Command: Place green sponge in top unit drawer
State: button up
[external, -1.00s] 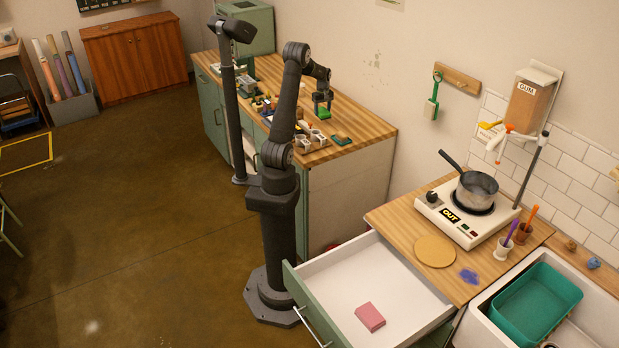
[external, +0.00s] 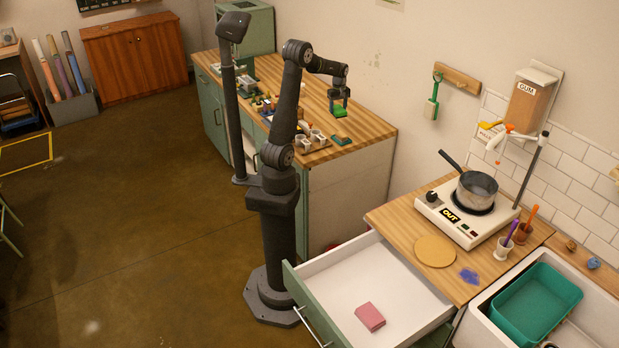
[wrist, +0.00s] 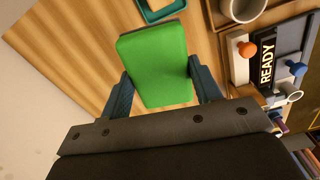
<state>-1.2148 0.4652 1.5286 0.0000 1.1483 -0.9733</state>
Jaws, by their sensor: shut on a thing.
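The green sponge (wrist: 155,62) is a bright green block between the two fingers of my gripper (wrist: 158,90) in the wrist view. My gripper is shut on it. In the external view my gripper (external: 339,104) holds the sponge (external: 340,113) over the back wooden worktop, near its right side; I cannot tell how high above the surface it is. The open drawer (external: 342,262) at the front right is a green-fronted unit with a white inside. A pink block (external: 370,316) lies in it.
Small cups and a green-edged item (external: 341,140) stand on the worktop near my gripper. A hot plate (external: 468,214) with a pot (external: 477,188) stands on the right counter above the drawer. A teal basin (external: 536,303) sits in the sink. The drawer floor is mostly clear.

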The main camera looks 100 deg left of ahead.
jog(key=w+d+r+m, duration=0.3)
jog(key=w+d+m, duration=0.3)
jog(key=w+d, duration=0.6)
jog(key=w+d+r+m, duration=0.2)
jog(key=w+d+m, duration=0.5)
jog(key=w, duration=0.8)
jog(key=w+d+r+m, duration=0.2)
jog(key=w+d+m, duration=0.15)
jog(key=d, duration=0.85)
jog(key=w+d+r+m, duration=0.2)
jog(key=d+m, duration=0.3)
jog(key=d, duration=0.7)
jog(key=w+d+r+m, duration=0.2)
jog(key=w+d+m, duration=0.15)
jog(key=d, duration=0.85)
jog(key=n, duration=2.7)
send_over(336, 291)
notch_tip(336, 291, down, 23)
notch_tip(336, 291, down, 10)
jog(key=shift+r, duration=0.15)
